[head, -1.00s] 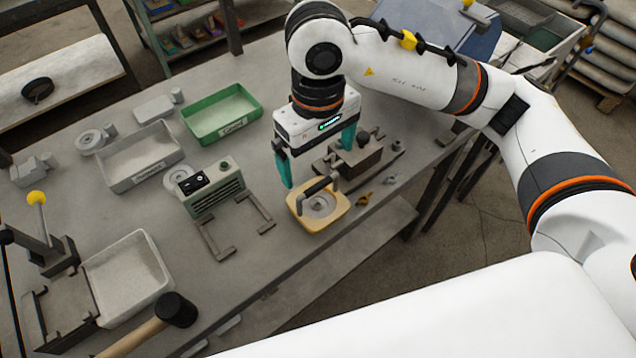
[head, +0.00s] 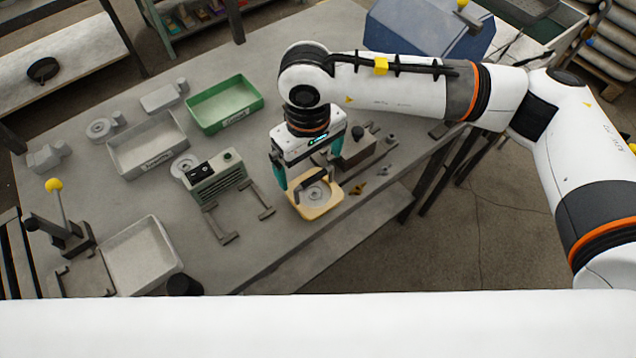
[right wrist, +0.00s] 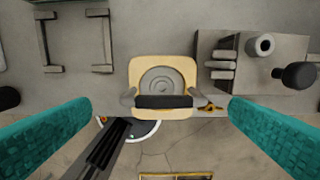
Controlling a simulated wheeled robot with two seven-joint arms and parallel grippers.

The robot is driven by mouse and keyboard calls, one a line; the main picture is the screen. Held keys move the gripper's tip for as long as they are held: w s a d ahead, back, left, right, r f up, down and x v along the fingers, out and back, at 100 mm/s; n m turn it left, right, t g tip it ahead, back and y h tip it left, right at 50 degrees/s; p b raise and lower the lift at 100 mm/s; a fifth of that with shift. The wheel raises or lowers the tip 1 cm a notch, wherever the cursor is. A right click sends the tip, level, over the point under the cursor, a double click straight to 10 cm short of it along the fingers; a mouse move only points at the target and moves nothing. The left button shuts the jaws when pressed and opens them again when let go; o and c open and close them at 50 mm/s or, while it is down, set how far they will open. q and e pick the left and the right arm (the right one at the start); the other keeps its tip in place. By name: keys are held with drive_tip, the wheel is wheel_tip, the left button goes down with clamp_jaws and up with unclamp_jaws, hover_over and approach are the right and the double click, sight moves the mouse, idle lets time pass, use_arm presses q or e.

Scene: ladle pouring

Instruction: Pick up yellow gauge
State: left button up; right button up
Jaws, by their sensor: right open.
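The yellow gauge (head: 316,201) is a yellow square-framed piece with a round grey disc and a dark handle bar across it. It lies on the grey table near its front edge. In the right wrist view the gauge (right wrist: 162,72) is centred between my fingers, with its dark handle toward the bottom. My right gripper (head: 308,170) is above the gauge, open, its teal fingers spread wide on either side. Nothing is between the fingertips. In the head view the gripper hides part of the gauge's far side. My left gripper is not seen.
A grey-brown fixture block (head: 357,150) stands right of the gauge, with a small orange piece (head: 357,188) at the table edge. A green-grey control box (head: 214,178) with a metal frame is to the left. Green (head: 224,104) and grey (head: 148,146) trays stand behind.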

sight(314, 177)
drive_tip(key=shift+f, duration=0.8)
drive_tip(key=f+p, duration=0.2)
drive_tip(key=f, duration=0.1)
drive_tip(key=f+p, duration=0.1)
drive_tip(key=f, duration=0.1)
drive_tip(key=shift+s+d, duration=0.1)
drive_tip(key=shift+d, duration=0.25)
drive_tip(key=shift+f, duration=0.2)
drive_tip(key=c, duration=1.1)
drive_tip(key=shift+r, duration=0.15)
drive_tip(key=shift+c, duration=0.2)
wheel_tip(314, 177, up, 10)
drive_tip(key=b, duration=0.3)
drive_tip(key=shift+f, duration=0.25)
drive_tip(key=shift+r+p, duration=0.45)
drive_tip(key=shift+r, duration=2.2)
